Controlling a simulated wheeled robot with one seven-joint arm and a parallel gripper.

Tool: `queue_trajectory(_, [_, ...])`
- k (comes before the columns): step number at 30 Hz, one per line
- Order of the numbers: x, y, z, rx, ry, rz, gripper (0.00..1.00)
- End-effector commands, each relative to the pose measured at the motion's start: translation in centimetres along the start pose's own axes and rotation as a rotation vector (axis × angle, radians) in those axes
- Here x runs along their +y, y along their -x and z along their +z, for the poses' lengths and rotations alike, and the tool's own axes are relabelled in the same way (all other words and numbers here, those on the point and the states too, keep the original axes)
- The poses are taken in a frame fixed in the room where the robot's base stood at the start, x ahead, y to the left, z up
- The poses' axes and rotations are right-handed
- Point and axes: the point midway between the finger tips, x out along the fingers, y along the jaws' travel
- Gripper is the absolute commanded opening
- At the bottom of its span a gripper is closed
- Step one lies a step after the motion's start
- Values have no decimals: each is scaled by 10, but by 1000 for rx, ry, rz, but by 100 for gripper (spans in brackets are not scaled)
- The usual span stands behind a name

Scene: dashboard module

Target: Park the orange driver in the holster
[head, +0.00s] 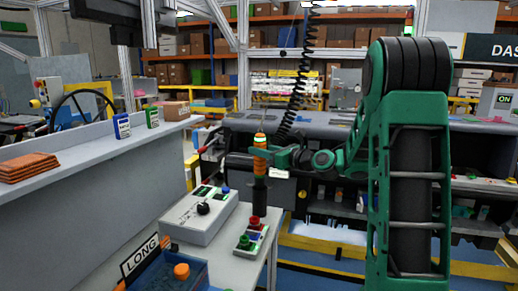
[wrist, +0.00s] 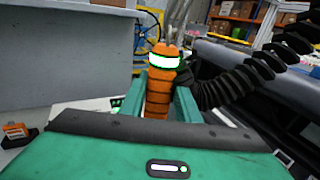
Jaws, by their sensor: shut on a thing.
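The orange driver (head: 260,143) stands upright in my gripper (head: 268,157), above the near-right part of the small white table. In the wrist view the driver (wrist: 160,88), with its bright white band, is between the two green fingers of my gripper (wrist: 160,80), which is shut on it. Below the orange body is a dark upright cylinder (head: 259,198), beside the button box. I cannot tell whether this is the holster or the driver's lower end, or whether they touch. The driver's tip is not visible.
A grey control box (head: 200,216) and a small box with red and green buttons (head: 251,236) sit on the white table (head: 237,270). A black coiled cable (head: 295,95) hangs behind the driver. A blue bin (head: 172,280) marked LONG is front left.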

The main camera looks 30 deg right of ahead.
Motion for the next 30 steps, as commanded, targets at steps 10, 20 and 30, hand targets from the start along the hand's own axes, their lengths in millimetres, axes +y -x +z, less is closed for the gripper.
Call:
queue_trajectory(10, [0, -1, -20, 1, -1, 1, 0])
queue_trajectory(20, [0, -2, -36, 1, 0, 0, 0])
queue_trajectory(30, [1, -2, -41, 0, 0, 1, 0])
